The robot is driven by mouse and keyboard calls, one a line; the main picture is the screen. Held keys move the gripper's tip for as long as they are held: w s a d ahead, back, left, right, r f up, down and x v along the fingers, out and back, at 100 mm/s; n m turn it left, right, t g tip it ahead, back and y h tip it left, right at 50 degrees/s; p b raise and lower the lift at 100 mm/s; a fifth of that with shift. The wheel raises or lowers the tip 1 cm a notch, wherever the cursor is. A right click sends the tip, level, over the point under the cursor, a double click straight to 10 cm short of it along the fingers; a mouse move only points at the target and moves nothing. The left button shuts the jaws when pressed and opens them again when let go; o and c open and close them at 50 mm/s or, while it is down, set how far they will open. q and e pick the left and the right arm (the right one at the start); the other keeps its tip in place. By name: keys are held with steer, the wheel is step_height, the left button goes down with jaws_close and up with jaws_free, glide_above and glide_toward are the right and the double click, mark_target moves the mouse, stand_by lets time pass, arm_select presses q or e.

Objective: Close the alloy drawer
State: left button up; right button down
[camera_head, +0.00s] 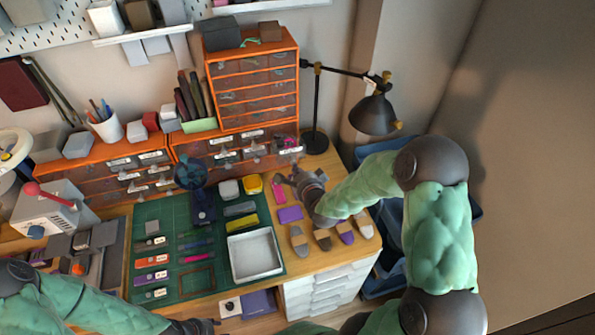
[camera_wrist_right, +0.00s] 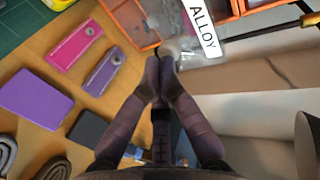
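The alloy drawer (camera_wrist_right: 190,48) has a clear front with a white ALLOY label (camera_wrist_right: 202,26), at the top of the right wrist view. It belongs to the low orange drawer unit, at whose right end it shows in the head view (camera_head: 289,146). How far it stands out is hard to tell. My right gripper (camera_wrist_right: 159,76) has its fingertips together with nothing visible between them. The tips are just below the drawer front; contact cannot be told. In the head view the right gripper (camera_head: 291,178) is in front of the unit's right end. My left gripper (camera_head: 198,327) is at the bottom edge, its fingers unclear.
A black lamp (camera_head: 374,113) stands right of the drawers. A purple block (camera_head: 290,214) and pink tag (camera_wrist_right: 76,44) lie near my right gripper. A white tray (camera_head: 254,256) rests on the green mat (camera_head: 148,212). A taller orange cabinet (camera_head: 252,84) stands behind.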

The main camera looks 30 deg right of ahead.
mark_target(286, 142)
steer(key=w+d+b, duration=0.1)
steer(key=w, duration=0.2)
steer(key=w+b, duration=0.2)
steer(key=w, duration=0.2)
steer(key=w+d+b, duration=0.1)
steer(key=w, duration=0.3)
steer(key=shift+d+f+b, duration=0.15)
steer(key=shift+d+b, duration=0.2)
steer(key=shift+b, duration=0.05)
steer(key=shift+w+d, duration=0.1)
steer(key=shift+w, duration=0.25)
steer(key=shift+r, duration=0.25)
